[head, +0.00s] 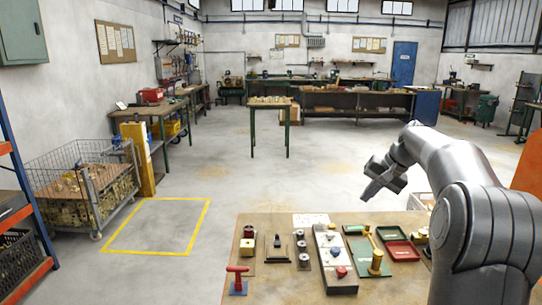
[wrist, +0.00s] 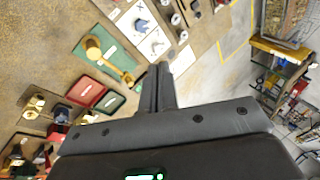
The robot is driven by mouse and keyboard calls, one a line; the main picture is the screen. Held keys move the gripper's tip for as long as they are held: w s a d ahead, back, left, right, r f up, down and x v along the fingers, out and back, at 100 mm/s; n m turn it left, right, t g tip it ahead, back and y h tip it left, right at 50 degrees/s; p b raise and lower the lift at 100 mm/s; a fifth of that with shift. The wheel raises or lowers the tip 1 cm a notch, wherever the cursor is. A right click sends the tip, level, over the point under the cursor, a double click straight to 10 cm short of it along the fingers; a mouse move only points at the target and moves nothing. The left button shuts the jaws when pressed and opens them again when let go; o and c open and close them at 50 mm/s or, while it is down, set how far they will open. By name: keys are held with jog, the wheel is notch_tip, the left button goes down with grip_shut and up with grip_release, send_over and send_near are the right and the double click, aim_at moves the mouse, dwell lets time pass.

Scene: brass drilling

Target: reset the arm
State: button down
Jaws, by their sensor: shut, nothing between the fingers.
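My gripper (head: 370,195) is at the end of my grey arm, raised above the far right part of the workbench (head: 285,286). In the wrist view my gripper (wrist: 160,70) has its fingers together with nothing between them. It is clear of the bench top and touches no object there. In the wrist view the bench lies below and to the left of the fingers.
On the bench are a red T-handled piece (head: 237,279), a white plate with knobs (head: 335,262), a green mat (head: 362,262) with a brass piece (head: 376,262), and red (head: 402,251) and green (head: 390,233) trays. Floor beyond is open; a wire cage (head: 80,190) stands left.

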jog(key=s+a+r+n+h, duration=0.1)
jog(key=s+a+r+h, duration=0.1)
jog(key=s+a, duration=0.5)
jog(key=s+a+r+n+h, duration=0.1)
jog(key=s+a, duration=0.2)
jog(key=s, duration=0.8)
jog(key=s+a+f+n+t, duration=0.1)
jog(key=s+f, duration=0.3)
jog(key=s, duration=0.6)
jog(key=s+a+f+n+t+h, duration=0.1)
jog(key=s+f, duration=0.3)
jog(key=s, duration=0.7)
jog(key=shift+a+f+h, duration=0.25)
jog(key=shift+a+h, duration=0.05)
jog(key=shift+a, duration=0.2)
jog(key=c, duration=2.2)
grip_release()
